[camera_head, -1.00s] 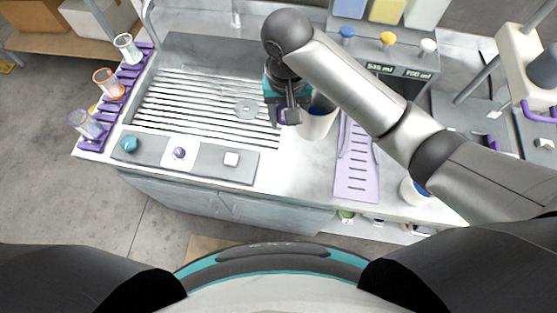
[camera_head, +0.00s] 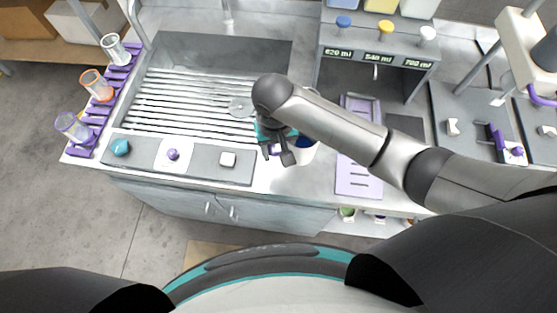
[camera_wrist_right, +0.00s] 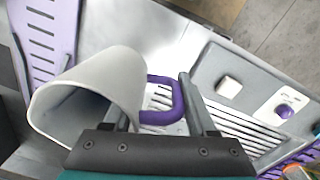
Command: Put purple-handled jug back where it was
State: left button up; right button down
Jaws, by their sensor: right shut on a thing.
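The purple-handled jug (camera_head: 306,149) is pale grey-white and sits mostly behind my right gripper (camera_head: 281,157) in the head view. Something blue shows at the jug. In the right wrist view the jug (camera_wrist_right: 105,85) has its wide mouth facing lower left. The purple handle (camera_wrist_right: 163,103) lies between the fingers of my right gripper (camera_wrist_right: 160,112), which is shut on it. The jug is beside the ribbed sink, left of a lilac slotted mat (camera_head: 358,180). I cannot tell whether its base touches the counter. My left gripper is not in view.
A dispenser (camera_head: 378,48) with blue, yellow and white knobs stands behind the mat. The ribbed sink (camera_head: 190,100) and a grey control panel (camera_head: 200,160) lie left. A purple rack (camera_head: 112,88) holds glasses at the far left. My right arm covers part of the right counter.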

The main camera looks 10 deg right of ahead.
aim_at(292, 146)
jog(key=shift+f+b, duration=0.45)
jog(key=shift+f, duration=2.45)
jog(key=shift+f, duration=0.15)
jog(key=shift+c, duration=1)
grip_release()
jog(key=r, duration=0.4)
jog(key=r+p, duration=0.1)
jog(key=r, duration=0.3)
jog(key=r+p, duration=0.1)
jog(key=r, duration=0.3)
jog(key=shift+a+r, duration=0.15)
jog(key=shift+a, duration=0.1)
